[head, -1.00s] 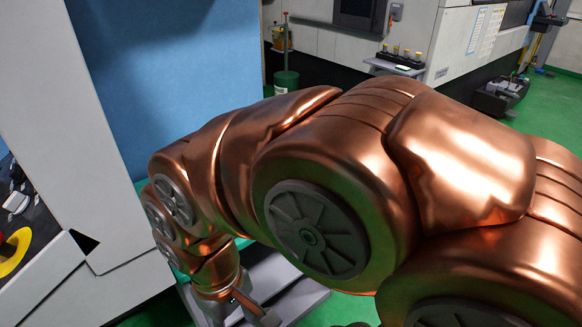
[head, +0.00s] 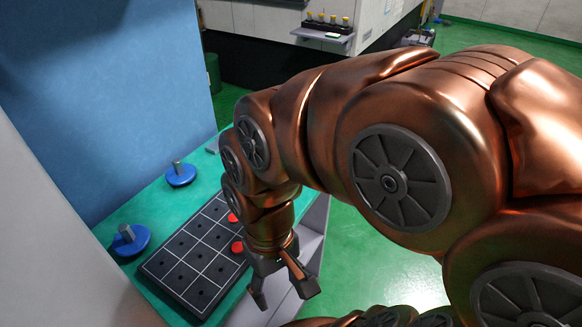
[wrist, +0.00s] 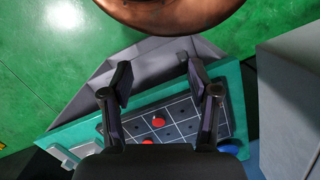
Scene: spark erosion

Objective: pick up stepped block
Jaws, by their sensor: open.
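No piece is clearly recognisable as the stepped block. A small grey piece (head: 212,146) at the far end of the green table, partly hidden by my arm, may be it. A grey, seemingly stepped shape also shows at the lower left of the wrist view (wrist: 72,154), partly cut off by my gripper's body. My gripper (head: 284,291) is open and empty, above the table's right edge beside the dark gridded tray (head: 180,272). In the wrist view its fingers (wrist: 158,88) are spread apart with nothing between them.
Red discs (head: 238,247) lie on the tray. Two blue discs with grey tops (head: 181,175) (head: 130,241) stand left of it on the green table (head: 150,200). A blue panel (head: 120,90) rises behind the table. Green floor (head: 370,260) is open at right.

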